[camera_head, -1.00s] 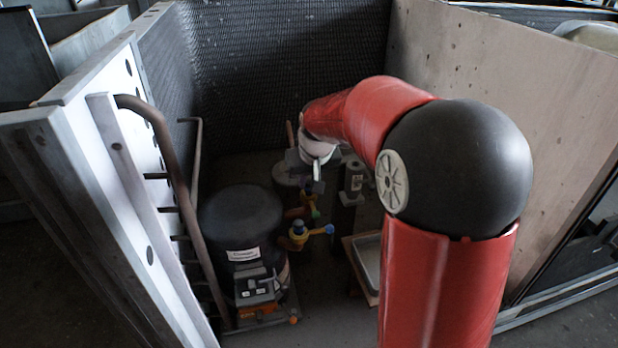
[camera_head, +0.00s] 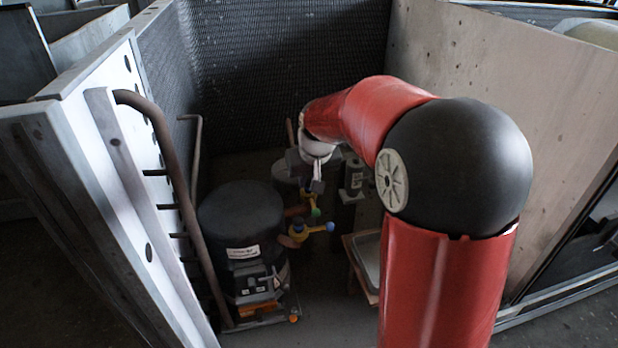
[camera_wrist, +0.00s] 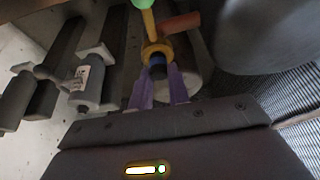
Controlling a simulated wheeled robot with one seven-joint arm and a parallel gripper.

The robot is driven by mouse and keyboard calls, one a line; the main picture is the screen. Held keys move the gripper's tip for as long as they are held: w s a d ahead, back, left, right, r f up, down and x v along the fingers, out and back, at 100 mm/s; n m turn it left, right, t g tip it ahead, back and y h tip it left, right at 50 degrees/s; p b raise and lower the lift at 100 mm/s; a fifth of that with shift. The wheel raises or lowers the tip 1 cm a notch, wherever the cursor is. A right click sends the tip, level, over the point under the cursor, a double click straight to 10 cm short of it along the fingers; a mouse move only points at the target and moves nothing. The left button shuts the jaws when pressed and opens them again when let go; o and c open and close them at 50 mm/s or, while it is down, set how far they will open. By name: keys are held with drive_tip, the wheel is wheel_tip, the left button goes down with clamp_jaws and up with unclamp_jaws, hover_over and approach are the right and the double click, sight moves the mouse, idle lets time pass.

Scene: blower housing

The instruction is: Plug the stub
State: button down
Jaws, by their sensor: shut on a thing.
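My gripper (camera_wrist: 159,88) shows its two purple fingers in the wrist view, shut on a small blue plug (camera_wrist: 158,69) with a dark end. A yellow collar (camera_wrist: 156,50) lies right beyond the plug; I cannot tell whether the plug sits inside it or only in front. In the head view my gripper (camera_head: 316,188) is small and low, just above the green-tipped fitting (camera_head: 315,212). A yellow fitting (camera_head: 299,230) with a blue handle stands nearer.
A black tank (camera_head: 240,215) stands left of the fittings. A grey cylinder with a label (camera_head: 352,178) stands close on the right. A bent brown pipe (camera_head: 165,150) runs along the white left panel. A shallow tray (camera_head: 368,262) lies at lower right.

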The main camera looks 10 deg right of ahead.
sight(309, 182)
drive_tip(key=c, duration=0.8)
unclamp_jaws()
drive_tip(key=shift+o, duration=0.2)
drive_tip(key=shift+r+p, duration=2.55)
drive_tip(key=shift+r, duration=0.9)
